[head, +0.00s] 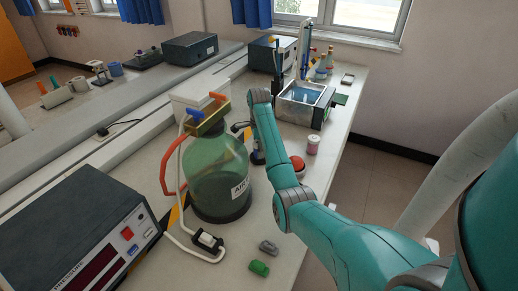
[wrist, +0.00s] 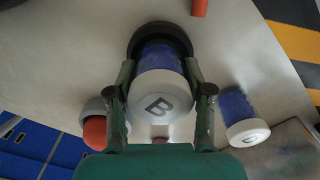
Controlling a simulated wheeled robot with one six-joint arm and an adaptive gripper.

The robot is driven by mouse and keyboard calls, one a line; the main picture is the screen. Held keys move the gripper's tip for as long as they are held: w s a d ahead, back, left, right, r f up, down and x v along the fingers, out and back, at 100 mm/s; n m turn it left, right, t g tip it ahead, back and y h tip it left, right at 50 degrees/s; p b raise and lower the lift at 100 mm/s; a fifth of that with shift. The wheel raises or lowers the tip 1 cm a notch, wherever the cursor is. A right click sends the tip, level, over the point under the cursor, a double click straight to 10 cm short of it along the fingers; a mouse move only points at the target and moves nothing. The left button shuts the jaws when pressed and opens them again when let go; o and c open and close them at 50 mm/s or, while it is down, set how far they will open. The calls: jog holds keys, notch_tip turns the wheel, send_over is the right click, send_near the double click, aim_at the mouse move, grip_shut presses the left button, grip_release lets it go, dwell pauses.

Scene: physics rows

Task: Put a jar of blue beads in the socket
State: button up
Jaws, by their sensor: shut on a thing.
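A jar of blue beads (wrist: 160,95) with a white lid marked B is between the two fingers of my gripper (wrist: 160,72) in the wrist view. The fingers are shut on its sides. Its far end lies within the outline of a round black socket (wrist: 184,34); I cannot tell whether it is inside or just above it. A second jar of blue contents (wrist: 238,105) with a marked white lid stands to the right, apart from my gripper. In the head view, my gripper is mostly hidden behind my arm and the green bottle, and the held jar cannot be made out.
An orange-red ball-like thing (wrist: 95,130) in a grey holder is close left of my gripper. A large green bottle (head: 218,180) stands beside my arm. A small pink-and-white jar (head: 313,145) and a water bath (head: 303,103) are farther along the bench.

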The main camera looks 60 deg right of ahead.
jog(key=shift+f, duration=0.25)
jog(key=o, duration=1.3)
